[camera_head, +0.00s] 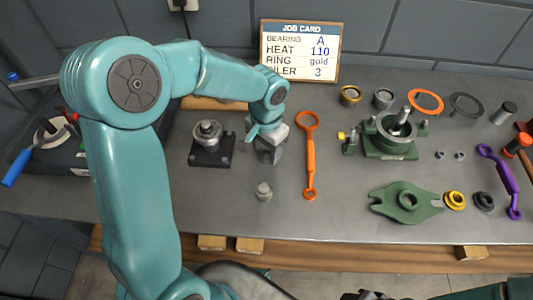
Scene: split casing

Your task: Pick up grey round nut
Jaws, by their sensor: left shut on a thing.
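My left gripper (270,153) points down over the table, left of the orange wrench. It is shut on a small grey part, mostly hidden by the fingers, so I cannot tell its shape. A small grey round piece (263,190) stands on the table just in front of the gripper, apart from it. A dark grey round nut-like ring (484,200) lies at the right, beside a yellow one (455,200). I cannot tell which piece is the grey round nut. My right gripper is not clearly in view.
A dark square base with a metal hub (208,143) stands left of the gripper. The orange wrench (309,158), green housing (390,140) and green flanged cover (407,202) lie to the right. A job card (300,50) stands behind. The table's front middle is clear.

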